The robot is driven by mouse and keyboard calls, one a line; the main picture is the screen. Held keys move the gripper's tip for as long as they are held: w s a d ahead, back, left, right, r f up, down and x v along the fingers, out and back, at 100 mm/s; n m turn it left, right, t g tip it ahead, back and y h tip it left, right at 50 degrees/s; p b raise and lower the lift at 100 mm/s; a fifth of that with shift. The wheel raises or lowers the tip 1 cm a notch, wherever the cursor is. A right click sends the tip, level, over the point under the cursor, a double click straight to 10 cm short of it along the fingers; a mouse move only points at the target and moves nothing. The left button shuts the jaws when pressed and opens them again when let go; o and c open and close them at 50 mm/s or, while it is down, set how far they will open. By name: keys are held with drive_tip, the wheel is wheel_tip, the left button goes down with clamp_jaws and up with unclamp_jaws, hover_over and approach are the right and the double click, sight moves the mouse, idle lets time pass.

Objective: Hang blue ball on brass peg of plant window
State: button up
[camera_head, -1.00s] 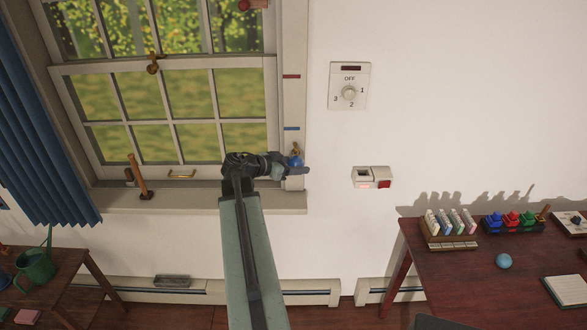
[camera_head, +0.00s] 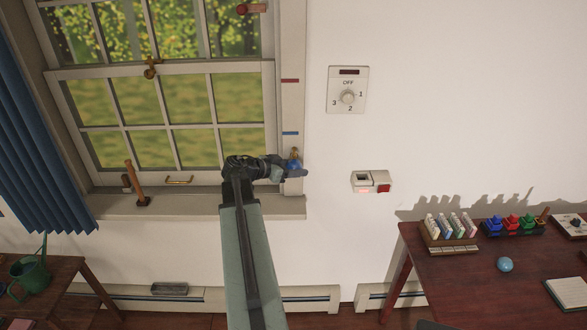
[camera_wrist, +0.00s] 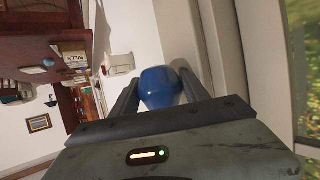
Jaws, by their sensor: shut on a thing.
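The blue ball (camera_head: 294,165) is between the jaws of my gripper (camera_head: 292,172), in front of the right side frame of the plant window (camera_head: 165,66). In the wrist view the ball (camera_wrist: 160,88) fills the gap between the two dark fingers of my gripper (camera_wrist: 160,92), which are shut on it. A small brass piece (camera_head: 295,152) shows just above the ball. I cannot tell whether it is the peg or part of the ball, or whether the ball hangs on anything. The gripper hides the ball's lower part in the head view.
A wooden-handled tool (camera_head: 137,184) stands on the sill (camera_head: 180,206) left of my arm. A dial plate (camera_head: 347,90) and a small white box (camera_head: 371,181) are on the wall to the right. A dark table (camera_head: 470,270) with several items, including a light-blue ball (camera_head: 505,264), stands right.

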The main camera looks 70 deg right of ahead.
drive_tip(key=o, duration=1.7)
drive_tip(key=shift+c, duration=0.2)
drive_tip(key=shift+w+a+r, duration=0.2)
drive_tip(key=p+v, duration=0.3)
drive_tip(key=v, duration=0.4)
drive_tip(key=shift+a, duration=0.15)
